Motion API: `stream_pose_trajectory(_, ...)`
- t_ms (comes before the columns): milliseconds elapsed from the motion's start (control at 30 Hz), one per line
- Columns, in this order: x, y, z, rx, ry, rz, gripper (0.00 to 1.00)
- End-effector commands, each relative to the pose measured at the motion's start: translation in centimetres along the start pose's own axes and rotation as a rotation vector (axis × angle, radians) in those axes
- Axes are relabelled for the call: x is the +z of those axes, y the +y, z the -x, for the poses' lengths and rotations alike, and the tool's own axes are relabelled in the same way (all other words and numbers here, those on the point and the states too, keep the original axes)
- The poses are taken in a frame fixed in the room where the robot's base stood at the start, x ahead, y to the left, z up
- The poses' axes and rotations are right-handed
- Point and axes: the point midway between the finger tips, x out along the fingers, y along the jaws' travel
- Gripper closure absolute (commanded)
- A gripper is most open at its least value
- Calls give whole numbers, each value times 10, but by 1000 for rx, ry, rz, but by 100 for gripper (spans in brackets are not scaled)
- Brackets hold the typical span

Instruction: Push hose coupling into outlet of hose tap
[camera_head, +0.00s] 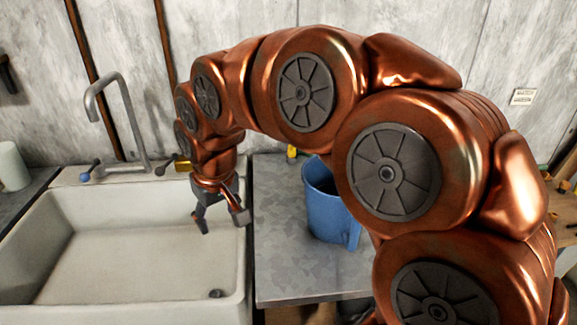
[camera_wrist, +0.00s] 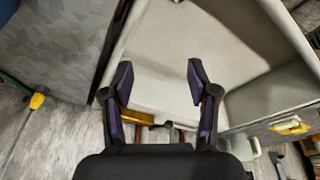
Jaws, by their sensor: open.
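My gripper (camera_head: 221,222) is open and empty, pointing down over the right part of the white sink. In the wrist view its two fingers (camera_wrist: 160,78) are apart with only sink surface between them. A small brass-yellow fitting (camera_head: 182,163), perhaps the hose tap, shows at the sink's back edge, partly hidden by my arm. A similar brass-coloured part (camera_wrist: 138,117) shows beside a finger in the wrist view. A small yellow piece (camera_head: 291,152), perhaps the hose coupling, shows at the back of the counter, partly hidden. A yellow piece with a greenish tail (camera_wrist: 38,100) is at the wrist view's left.
The white sink (camera_head: 60,255) is empty. A grey faucet (camera_head: 120,110) with a blue-tipped handle stands behind it. A blue jug (camera_head: 325,210) stands on the grey counter (camera_head: 280,265), close to my arm. The wall is close behind.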

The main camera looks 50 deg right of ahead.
Motion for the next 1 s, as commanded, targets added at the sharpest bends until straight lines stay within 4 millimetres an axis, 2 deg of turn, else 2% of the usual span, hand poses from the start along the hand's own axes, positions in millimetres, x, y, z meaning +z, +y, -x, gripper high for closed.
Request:
stream_pose_trajectory(33, -24, 17, -20, 5, 51, -36, 41)
stream_pose_trajectory(167, -84, 73, -34, 37, 185, -136, 41)
stream_pose_trajectory(267, -119, 130, -45, 75, 284, -228, 41)
stream_pose_trajectory(300, -130, 154, -50, 94, 317, -266, 41)
stream_pose_trajectory(400, -147, 216, -58, 143, 393, -359, 41)
stream_pose_trajectory(500, -153, 271, -64, 190, 451, -440, 41)
stream_pose_trajectory(600, -154, 311, -66, 231, 492, -497, 41)
stream_pose_trajectory(733, -152, 338, -69, 257, 512, -534, 41)
stream_pose_trajectory(1000, -159, 351, -84, 265, 516, -542, 41)
